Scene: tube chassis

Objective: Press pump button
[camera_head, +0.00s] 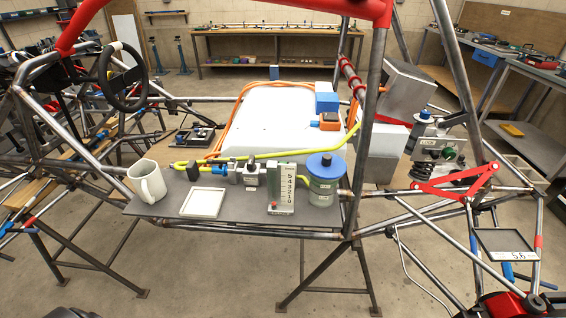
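No part is clearly readable as a pump button. A clear canister with a blue lid (324,168) stands at the right end of a grey shelf on the tube chassis; a small round knob shows on its lid. Left of it is an upright scale block (281,192) with numbers and a red mark near its base. A small grey valve block (251,175) with a dark top sits further left on the yellow hose line. A device labelled LOCK (433,148) with a green round part is at the right. Neither gripper is clearly in view.
A white mug (147,181) and a flat white frame (202,202) are on the grey shelf (172,207). Chassis tubes surround it. A workbench (270,32) stands behind.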

